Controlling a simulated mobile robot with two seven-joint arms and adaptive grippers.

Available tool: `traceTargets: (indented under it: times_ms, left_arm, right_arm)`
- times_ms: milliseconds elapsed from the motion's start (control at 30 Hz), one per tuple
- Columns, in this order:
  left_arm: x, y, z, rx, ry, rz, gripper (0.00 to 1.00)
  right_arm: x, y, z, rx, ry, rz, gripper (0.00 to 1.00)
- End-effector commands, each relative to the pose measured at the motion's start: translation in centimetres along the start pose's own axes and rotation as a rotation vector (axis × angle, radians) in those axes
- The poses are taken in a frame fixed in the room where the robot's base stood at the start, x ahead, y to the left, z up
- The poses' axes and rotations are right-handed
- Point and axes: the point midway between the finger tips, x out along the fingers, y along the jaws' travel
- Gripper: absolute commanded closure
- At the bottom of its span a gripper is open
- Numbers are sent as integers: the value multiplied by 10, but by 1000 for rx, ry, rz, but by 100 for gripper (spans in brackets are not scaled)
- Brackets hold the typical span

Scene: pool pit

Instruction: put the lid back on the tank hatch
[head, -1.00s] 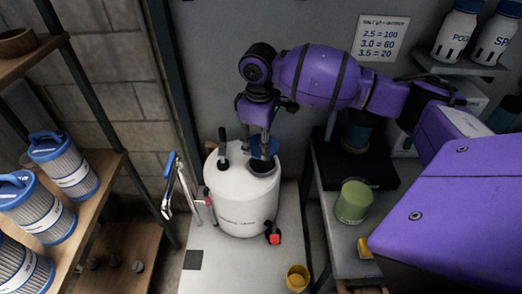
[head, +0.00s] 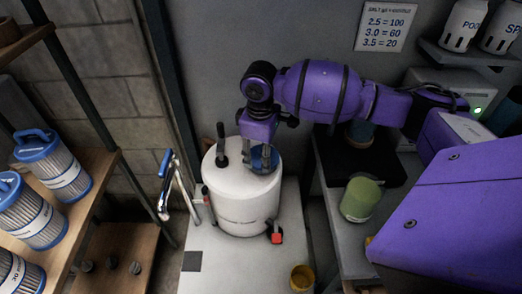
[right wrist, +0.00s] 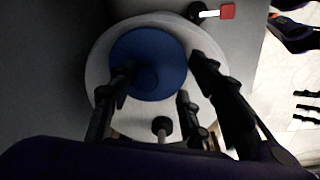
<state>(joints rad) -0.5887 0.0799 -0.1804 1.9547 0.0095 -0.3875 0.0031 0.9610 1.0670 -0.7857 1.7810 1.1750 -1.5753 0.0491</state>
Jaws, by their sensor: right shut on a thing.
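The tank (head: 240,212) is a white upright drum on a pale platform. The lid (head: 266,159) is a blue disc at the right of the tank's top, over the place of the hatch. My right gripper (head: 262,143) comes down from above and is shut on the lid. The right wrist view shows the lid (right wrist: 148,50) as a round disc above the white tank top (right wrist: 98,50), with my gripper's dark fingers around its middle. The hatch opening is hidden under the lid. Whether the lid is seated or slightly above the rim cannot be told.
A black handle (head: 221,146) stands on the tank top beside the lid. A red-handled valve (head: 276,237) sticks out low on the tank. A green canister (head: 360,198) is on the bench at right; a yellow cup (head: 301,278) is in front. Filter cartridges (head: 50,165) fill the left shelf.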

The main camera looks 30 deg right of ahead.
Motion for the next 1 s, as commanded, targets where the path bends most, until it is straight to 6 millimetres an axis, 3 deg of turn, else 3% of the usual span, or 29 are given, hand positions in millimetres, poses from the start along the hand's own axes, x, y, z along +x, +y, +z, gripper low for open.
traceTargets:
  times_ms: [567,1000]
  left_arm:
    - [-6,-5,11,12,-20,-3,34]
    - [-4,-1,-5,3,6,-1,34]
  right_arm:
    - [-1,0,0,0,1,0,81]
    - [-1,0,0,1,1,1,81]
